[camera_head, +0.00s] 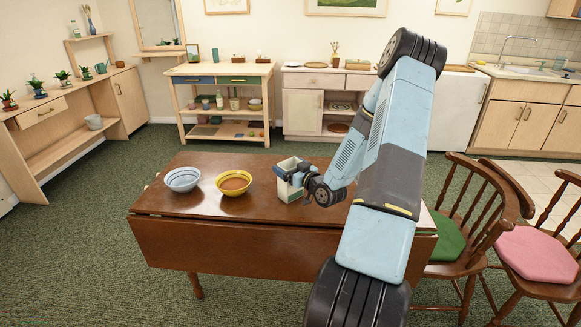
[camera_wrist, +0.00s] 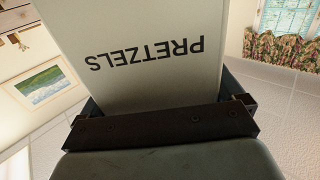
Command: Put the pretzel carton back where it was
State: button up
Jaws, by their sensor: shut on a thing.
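The wrist view shows the carton (camera_wrist: 135,75) close up, with the word PRETZELS upside down, between the dark fingers of my gripper (camera_wrist: 165,125). The carton looks upright in the head view. I cannot tell whether its base touches the table. My gripper hides part of its upper right side.
A blue-white bowl (camera_head: 182,180) and a yellow bowl (camera_head: 233,182) stand on the table left of the carton. Wooden chairs with a green cushion (camera_head: 441,240) and a pink cushion (camera_head: 535,253) stand at the right.

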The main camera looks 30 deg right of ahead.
jog(key=o, duration=1.1)
jog(key=shift+f, duration=0.1)
